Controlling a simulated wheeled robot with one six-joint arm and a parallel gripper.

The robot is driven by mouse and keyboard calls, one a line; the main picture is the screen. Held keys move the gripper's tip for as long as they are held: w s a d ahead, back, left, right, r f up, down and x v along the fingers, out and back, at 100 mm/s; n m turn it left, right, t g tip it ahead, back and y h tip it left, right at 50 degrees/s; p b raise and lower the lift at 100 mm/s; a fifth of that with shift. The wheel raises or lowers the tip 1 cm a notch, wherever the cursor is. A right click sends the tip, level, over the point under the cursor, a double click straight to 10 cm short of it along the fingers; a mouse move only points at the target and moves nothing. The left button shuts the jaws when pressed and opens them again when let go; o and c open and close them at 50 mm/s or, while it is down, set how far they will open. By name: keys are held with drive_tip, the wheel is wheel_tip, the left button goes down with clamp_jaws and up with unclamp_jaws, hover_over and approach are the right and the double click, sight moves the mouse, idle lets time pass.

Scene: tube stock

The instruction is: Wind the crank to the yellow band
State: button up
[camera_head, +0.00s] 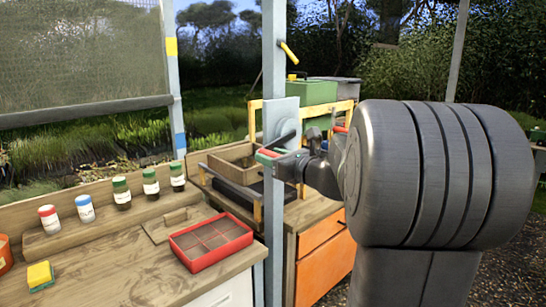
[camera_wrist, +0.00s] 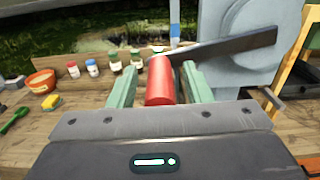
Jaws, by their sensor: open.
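The crank is on a pale blue-grey plate (camera_head: 281,116) on the central post. In the wrist view its dark arm (camera_wrist: 225,45) runs to a red handle (camera_wrist: 160,82). My gripper (camera_wrist: 161,76) is open, with its green fingers on either side of the red handle and small gaps showing. In the head view my gripper (camera_head: 270,154) is at the plate, partly covering the crank. The yellow band (camera_head: 171,46) is high on the left post, with a blue band (camera_head: 180,140) lower down. The rolled screen's dark bottom bar (camera_head: 85,111) hangs between the bands.
A wooden bench (camera_head: 130,262) holds several capped bottles (camera_head: 121,192), a red tray (camera_head: 211,241) and a yellow sponge (camera_head: 40,274). A yellow-handled lever (camera_head: 289,52) projects from the central post above the plate. An orange-fronted cabinet (camera_head: 320,262) stands behind the post.

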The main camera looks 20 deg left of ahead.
clamp_jaws()
drive_tip(key=shift+f, duration=0.15)
drive_tip(key=shift+f+b, duration=0.25)
drive_tip(key=shift+b, duration=0.2)
drive_tip(key=shift+f, duration=0.1)
